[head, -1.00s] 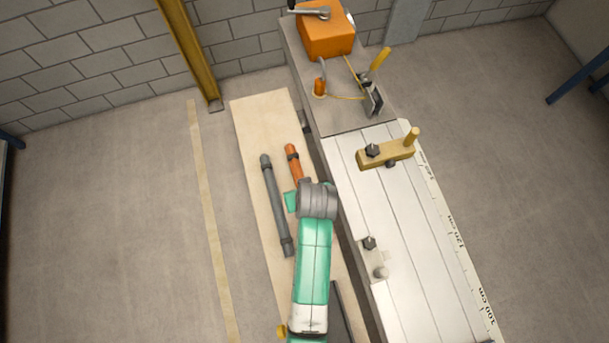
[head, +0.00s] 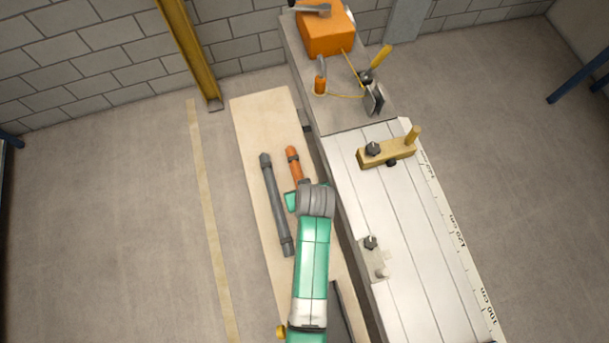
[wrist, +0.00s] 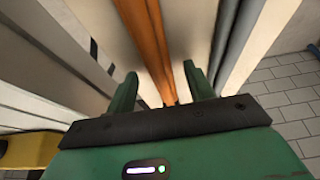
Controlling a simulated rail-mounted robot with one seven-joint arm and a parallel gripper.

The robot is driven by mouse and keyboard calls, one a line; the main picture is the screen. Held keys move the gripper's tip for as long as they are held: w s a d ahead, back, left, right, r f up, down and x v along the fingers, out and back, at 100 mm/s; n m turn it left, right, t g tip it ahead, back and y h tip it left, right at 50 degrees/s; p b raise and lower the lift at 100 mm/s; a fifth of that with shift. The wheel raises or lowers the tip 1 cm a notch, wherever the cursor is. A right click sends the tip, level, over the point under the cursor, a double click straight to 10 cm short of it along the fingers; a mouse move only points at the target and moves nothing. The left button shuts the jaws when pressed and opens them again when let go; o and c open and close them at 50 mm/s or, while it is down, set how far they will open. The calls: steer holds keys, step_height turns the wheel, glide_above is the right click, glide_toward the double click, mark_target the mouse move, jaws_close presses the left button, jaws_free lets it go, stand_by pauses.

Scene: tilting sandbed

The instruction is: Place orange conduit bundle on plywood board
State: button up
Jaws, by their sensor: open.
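The orange conduit bundle (head: 294,166) lies on the plywood board (head: 262,120), between a grey conduit and the long bench. Its near part is hidden under my arm in the head view. My gripper (wrist: 160,84) is open, with its two green fingers on either side of the orange conduit bundle (wrist: 146,42) in the wrist view. I cannot tell whether the fingers touch it. In the head view my arm hides most of the gripper, and only a small green part shows left of the wrist.
A grey conduit (head: 274,200) lies on the board left of the orange one. The long pale bench (head: 395,215), with a yellow clamp block (head: 385,153), runs close along the right. An orange box (head: 325,35) stands at its far end. The floor at left is clear.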

steer(key=p+v, duration=0.2)
steer(key=v, duration=1)
steer(key=shift+p, duration=0.3)
steer(key=shift+w+r, duration=0.1)
steer(key=shift+r, duration=0.05)
steer(key=w+r+m+t, duration=0.1)
steer(key=w+r+t, duration=0.25)
steer(key=r, duration=0.65)
steer(key=w+r+t, duration=0.3)
steer(key=w+r, duration=0.1)
steer(key=r, duration=0.6)
steer(key=w+r+m+t, duration=0.1)
steer(key=w+r+t, duration=0.25)
steer(key=r, duration=0.65)
steer(key=s+r+t, duration=0.3)
steer(key=s+r, duration=0.1)
steer(key=r, duration=0.6)
steer(key=s+r+m+t+h, duration=0.1)
steer(key=s+r+t, duration=0.3)
steer(key=r, duration=0.7)
steer(key=s+r+t, duration=0.3)
steer(key=s+r, duration=0.1)
steer(key=r, duration=0.7)
steer(key=shift+a+m+t, duration=0.15)
steer(key=shift+m+t, duration=0.15)
